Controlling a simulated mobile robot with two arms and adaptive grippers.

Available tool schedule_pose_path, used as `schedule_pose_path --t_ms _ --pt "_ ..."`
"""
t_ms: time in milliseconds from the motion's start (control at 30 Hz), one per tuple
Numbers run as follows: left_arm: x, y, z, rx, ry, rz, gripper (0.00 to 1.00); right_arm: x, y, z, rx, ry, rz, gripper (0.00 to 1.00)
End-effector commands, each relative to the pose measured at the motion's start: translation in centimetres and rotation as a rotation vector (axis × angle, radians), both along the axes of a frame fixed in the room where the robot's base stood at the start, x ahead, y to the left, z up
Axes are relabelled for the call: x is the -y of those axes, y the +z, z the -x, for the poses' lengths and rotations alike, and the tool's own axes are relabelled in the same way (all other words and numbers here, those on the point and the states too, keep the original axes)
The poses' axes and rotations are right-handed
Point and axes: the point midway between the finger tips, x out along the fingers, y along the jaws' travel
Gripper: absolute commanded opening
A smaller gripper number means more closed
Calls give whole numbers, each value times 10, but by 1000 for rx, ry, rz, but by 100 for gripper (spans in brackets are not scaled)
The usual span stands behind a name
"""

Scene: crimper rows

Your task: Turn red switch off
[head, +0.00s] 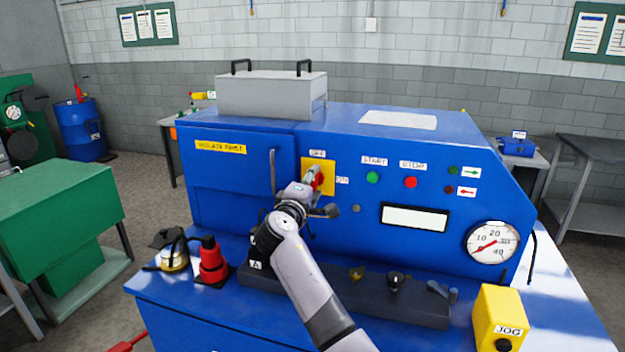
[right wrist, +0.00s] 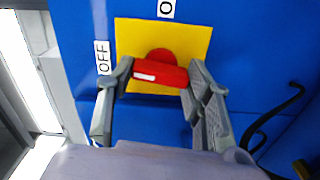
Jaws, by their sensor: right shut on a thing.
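The red switch (right wrist: 160,72) is a red knob with a red bar handle on a yellow plate (right wrist: 203,40) on the blue machine's front. In the head view, the yellow plate (head: 329,166) has a label above it and an ON label at its right. In the right wrist view, the bar lies level, its white mark at the end towards the OFF label (right wrist: 103,57). My right gripper (right wrist: 158,76) is shut on the bar, one finger at each end. In the head view, my right gripper (head: 314,180) partly hides the switch. My left gripper is not in view.
A green START button (head: 373,178), a red button (head: 411,182) and a gauge (head: 493,243) are to the right on the panel. A door handle (head: 272,172) stands out just left of the gripper.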

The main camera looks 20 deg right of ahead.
Motion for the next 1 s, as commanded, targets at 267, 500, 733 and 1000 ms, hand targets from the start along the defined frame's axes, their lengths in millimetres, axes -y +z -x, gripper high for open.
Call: schedule_pose_path --t_ms 267,500,733,1000 --pt "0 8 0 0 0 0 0 -2 2 0 -62 5 97 19" --pt "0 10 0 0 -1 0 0 -2 0 0 -82 5 126 19" --pt "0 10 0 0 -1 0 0 -2 0 0 -84 5 128 19" --pt "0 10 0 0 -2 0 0 -2 0 0 -84 4 127 55"
